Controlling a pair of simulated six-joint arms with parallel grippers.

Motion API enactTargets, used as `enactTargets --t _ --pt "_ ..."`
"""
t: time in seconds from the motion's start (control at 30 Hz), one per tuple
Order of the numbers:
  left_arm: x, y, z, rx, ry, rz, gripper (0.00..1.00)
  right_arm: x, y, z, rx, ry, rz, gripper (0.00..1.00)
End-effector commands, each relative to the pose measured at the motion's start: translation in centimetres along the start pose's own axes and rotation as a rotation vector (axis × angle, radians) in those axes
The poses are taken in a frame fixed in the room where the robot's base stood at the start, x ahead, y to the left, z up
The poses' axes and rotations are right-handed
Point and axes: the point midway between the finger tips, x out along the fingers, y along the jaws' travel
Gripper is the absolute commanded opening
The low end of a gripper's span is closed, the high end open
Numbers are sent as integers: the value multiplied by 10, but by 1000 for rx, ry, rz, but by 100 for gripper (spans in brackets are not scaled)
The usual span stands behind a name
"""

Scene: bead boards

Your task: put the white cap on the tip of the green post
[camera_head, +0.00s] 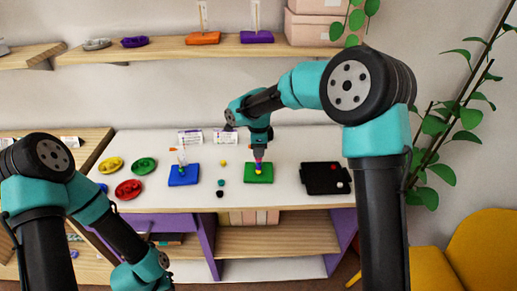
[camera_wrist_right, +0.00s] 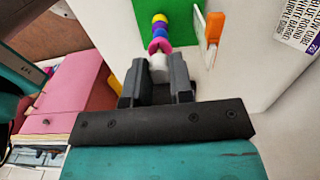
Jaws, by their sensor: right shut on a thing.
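The green board (camera_head: 265,178) lies on the white table, with a stack of beads (camera_head: 258,167) on its post. In the right wrist view the stack shows yellow, purple, blue and pink beads (camera_wrist_right: 160,32) in front of the green board (camera_wrist_right: 190,14). My right gripper (camera_head: 258,152) is above the stack, pointing down. It is shut on the white cap (camera_wrist_right: 159,68), which lies in line with the pink bead. I cannot tell whether the cap touches the post tip, which is hidden. My left arm is at lower left; its gripper is out of the picture.
A blue board (camera_head: 184,180) with a post stands left of the green one. Loose beads (camera_head: 220,183) lie between them. A black tray (camera_head: 322,190) is at right. Yellow, green, red and blue dishes (camera_head: 129,189) are at left. Cards (camera_head: 190,137) stand behind.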

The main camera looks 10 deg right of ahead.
Motion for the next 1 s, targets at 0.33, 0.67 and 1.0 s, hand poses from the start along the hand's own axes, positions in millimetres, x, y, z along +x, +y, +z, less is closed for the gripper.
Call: enactTargets --t 0.33,0.67,1.0 --pt "0 0 0 0 0 0 0 3 0 0 0 0 0 0" --pt "0 0 0 0 0 0 0 4 0 0 0 0 0 0" --pt "0 0 0 0 0 0 0 10 0 0 0 1 1 0"
